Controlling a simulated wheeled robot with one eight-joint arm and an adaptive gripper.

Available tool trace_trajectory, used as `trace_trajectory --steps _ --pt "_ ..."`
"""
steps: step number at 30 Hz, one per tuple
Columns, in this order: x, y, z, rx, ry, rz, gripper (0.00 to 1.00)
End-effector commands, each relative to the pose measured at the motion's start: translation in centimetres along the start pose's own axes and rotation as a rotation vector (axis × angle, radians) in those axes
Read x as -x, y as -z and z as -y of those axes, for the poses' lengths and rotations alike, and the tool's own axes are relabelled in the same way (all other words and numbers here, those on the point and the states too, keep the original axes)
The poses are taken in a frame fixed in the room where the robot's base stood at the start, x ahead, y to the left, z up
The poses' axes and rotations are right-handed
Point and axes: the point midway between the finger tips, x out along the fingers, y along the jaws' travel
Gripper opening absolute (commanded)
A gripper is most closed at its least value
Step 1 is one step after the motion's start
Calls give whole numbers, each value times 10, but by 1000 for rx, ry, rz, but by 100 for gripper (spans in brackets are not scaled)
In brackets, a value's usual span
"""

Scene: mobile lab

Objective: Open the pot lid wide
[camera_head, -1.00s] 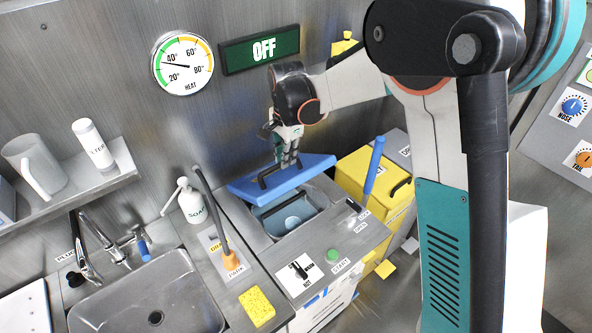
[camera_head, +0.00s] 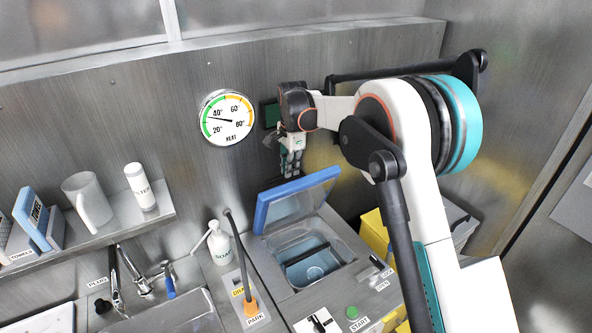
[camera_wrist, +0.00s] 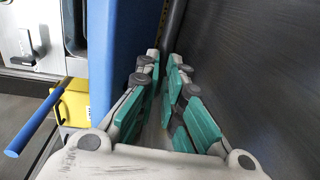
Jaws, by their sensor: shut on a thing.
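The blue pot lid (camera_head: 262,217) stands steeply tilted up at the back of the pot (camera_head: 292,240), whose mouth is uncovered. Inside the pot a black bar lies across a bluish interior. My gripper (camera_head: 291,172) is behind the lid's top edge, its fingers pointing down. In the wrist view the lid (camera_wrist: 122,60) is a blue slab just left of my gripper (camera_wrist: 166,68). The fingers are close together on a dark bar (camera_wrist: 173,28), which looks like the lid's handle. The exact grip is partly hidden by the fingers.
The metal back wall with the heat dial (camera_head: 228,118) is close behind my gripper.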

Motion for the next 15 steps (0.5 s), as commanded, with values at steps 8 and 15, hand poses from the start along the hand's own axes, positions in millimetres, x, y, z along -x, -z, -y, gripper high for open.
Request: trace_trajectory --steps 8,15 --pt "-15 -3 3 6 4 2 0" --pt "-15 -3 3 6 3 2 33"
